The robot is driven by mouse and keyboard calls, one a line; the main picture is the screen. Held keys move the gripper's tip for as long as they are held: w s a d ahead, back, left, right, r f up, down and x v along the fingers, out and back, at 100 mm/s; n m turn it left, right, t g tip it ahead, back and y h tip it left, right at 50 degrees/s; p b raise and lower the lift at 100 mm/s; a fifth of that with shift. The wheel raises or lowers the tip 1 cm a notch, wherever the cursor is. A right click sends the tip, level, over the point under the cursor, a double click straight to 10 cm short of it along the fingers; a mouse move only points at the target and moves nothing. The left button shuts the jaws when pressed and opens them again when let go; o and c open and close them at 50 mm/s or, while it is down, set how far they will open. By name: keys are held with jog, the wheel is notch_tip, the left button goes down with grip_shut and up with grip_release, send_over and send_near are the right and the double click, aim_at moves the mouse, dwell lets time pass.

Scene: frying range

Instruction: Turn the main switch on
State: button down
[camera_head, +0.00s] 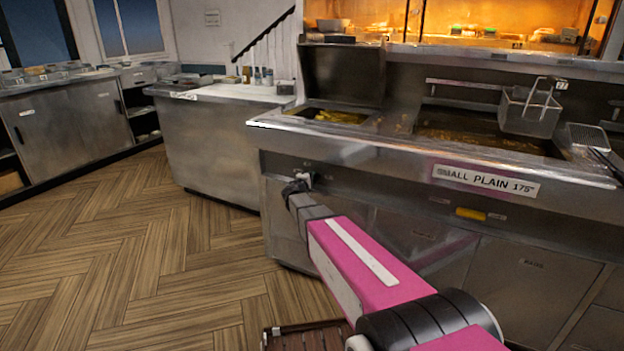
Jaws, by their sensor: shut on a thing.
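My gripper (303,179) is at the left end of the range's front panel, just below the counter edge. It is shut on a small pale knob there, which looks like the main switch (310,175). The fingers and wrist cover most of the switch, so its setting cannot be read. My pink arm reaches up to it from the lower right. The steel frying range (400,205) fills the right side of the view.
A fryer basket (530,108) hangs over the right-hand oil pan (480,138). A label reading "SMALL PLAIN 175" (486,181) is on the front. A lit warmer (470,20) is behind. A steel counter (215,145) stands left of the range.

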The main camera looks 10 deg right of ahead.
jog(key=n, duration=0.8)
jog(key=shift+n, duration=0.4)
jog(key=n, duration=0.4)
jog(key=shift+n, duration=1.9)
jog(key=c, duration=1)
grip_release()
jog(key=shift+o, duration=0.2)
